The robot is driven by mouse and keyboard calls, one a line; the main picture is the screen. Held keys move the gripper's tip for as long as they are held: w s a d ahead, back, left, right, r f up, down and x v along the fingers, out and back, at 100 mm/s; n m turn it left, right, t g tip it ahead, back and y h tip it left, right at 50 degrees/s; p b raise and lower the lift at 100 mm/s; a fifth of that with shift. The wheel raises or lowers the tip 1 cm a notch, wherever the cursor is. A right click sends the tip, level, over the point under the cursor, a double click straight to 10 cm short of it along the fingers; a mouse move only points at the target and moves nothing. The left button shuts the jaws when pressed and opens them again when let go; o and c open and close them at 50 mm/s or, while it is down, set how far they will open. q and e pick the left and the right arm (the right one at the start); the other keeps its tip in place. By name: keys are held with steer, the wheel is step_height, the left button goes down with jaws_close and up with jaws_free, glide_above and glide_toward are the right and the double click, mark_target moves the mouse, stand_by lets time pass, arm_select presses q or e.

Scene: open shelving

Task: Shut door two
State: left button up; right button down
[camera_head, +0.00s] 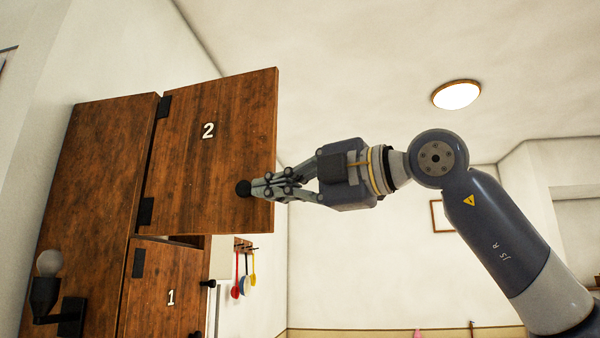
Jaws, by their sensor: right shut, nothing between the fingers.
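Door two (208,160) is a brown wooden panel with a white "2". It stands open on its left-side black hinges, swung away from the cabinet (90,165). Its round black knob (243,188) is near the lower right edge. My right gripper (256,188) is shut and empty, its fingertips at the knob; I cannot tell whether they touch it. The inside of the compartment is mostly hidden behind the door. My left gripper is not in view.
Door one (165,290), marked "1", is below door two. A wall lamp (48,285) is at the lower left. Coloured utensils (245,280) hang on the wall behind. The space right of door two is free apart from my right arm.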

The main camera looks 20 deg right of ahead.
steer(key=w+p, duration=0.2)
steer(key=w, duration=0.1)
steer(key=w+p, duration=0.1)
steer(key=w, duration=0.1)
steer(key=shift+w+d+r, duration=0.1)
steer(key=shift+w+d, duration=0.05)
steer(key=shift+d, duration=0.15)
steer(key=shift+d, duration=0.1)
